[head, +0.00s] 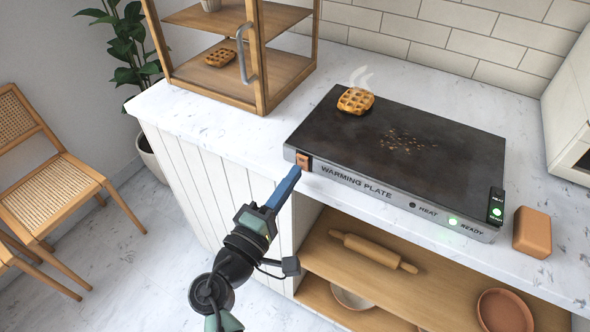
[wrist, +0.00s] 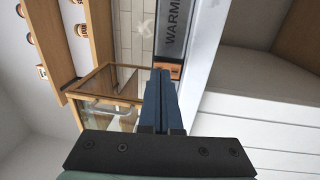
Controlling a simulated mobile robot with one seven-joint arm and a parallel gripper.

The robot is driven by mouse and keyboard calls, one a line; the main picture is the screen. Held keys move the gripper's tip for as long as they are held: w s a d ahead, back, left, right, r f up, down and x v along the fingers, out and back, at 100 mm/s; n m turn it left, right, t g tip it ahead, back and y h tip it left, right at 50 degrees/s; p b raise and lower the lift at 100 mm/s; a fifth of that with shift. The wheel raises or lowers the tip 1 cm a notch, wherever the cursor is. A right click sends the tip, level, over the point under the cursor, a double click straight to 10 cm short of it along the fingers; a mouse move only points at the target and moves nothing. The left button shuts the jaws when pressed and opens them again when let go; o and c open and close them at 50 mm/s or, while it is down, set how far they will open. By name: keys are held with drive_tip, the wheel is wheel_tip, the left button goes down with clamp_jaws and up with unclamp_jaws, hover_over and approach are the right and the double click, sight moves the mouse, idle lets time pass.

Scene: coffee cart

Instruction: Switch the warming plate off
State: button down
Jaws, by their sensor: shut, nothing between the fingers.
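The warming plate (head: 330,128) is a dark flat slab with a grey front edge, lying on the marble counter. A small orange-brown switch (head: 304,161) sits at the left end of its front edge; it also shows in the wrist view (wrist: 175,72). The green READY light (head: 453,221) is lit and the HEAT light (head: 412,205) is dark. A steaming waffle (head: 355,101) lies on the plate near its back left. My gripper (head: 296,170) is shut and empty, with its blue fingertips at or very near the switch. I cannot tell whether they touch it.
A wooden display cabinet (head: 262,75) with a grey handle stands left of the plate. A brown block (head: 532,232) lies to the right of the plate. An open shelf below holds a rolling pin (head: 372,250) and bowls.

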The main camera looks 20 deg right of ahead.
drive_tip(key=shift+x, duration=0.9)
drive_tip(key=shift+w+d+r+b, duration=0.1)
drive_tip(key=shift+w+d+b, duration=0.1)
drive_tip(key=shift+d+b, duration=0.15)
drive_tip(key=shift+r+p, duration=0.45)
drive_tip(key=shift+p, duration=0.45)
drive_tip(key=shift+s, duration=0.1)
